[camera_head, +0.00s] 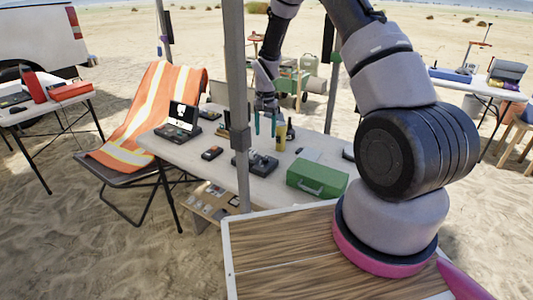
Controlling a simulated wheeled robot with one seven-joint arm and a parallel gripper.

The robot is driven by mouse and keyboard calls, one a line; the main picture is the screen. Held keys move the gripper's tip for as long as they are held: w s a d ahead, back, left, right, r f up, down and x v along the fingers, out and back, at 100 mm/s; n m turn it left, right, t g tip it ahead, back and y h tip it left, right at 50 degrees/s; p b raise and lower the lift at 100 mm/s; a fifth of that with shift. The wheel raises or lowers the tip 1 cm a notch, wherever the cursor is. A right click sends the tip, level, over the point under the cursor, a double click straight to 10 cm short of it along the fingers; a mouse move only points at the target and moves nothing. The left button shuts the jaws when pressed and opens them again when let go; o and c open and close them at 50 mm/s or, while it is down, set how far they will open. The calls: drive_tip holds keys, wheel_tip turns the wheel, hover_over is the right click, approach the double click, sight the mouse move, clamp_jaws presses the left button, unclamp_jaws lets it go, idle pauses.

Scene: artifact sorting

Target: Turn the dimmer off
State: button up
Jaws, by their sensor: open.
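My gripper (265,127) hangs over the far part of the white folding table, its teal fingers pointing down and apart with nothing seen between them. A dark control box (262,163) lies on the table below and nearer the camera, partly behind the metal pole; it may be the dimmer, but I cannot tell its setting. A laptop-like dark device (181,120) with a lit screen stands at the table's left end. A small dark device (212,153) lies between them. Whether the fingers touch anything is too small to tell.
A metal pole (236,90) stands in front of the table (225,165). A yellow cylinder (281,137) stands just right of my gripper. A green case (317,178) sits at the near right. An orange vest covers a chair (148,105) at left.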

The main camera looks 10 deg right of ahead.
sight(266, 158)
wheel_tip(266, 158, down, 12)
drive_tip(key=shift+w+r, duration=0.1)
idle(0.5)
clamp_jaws()
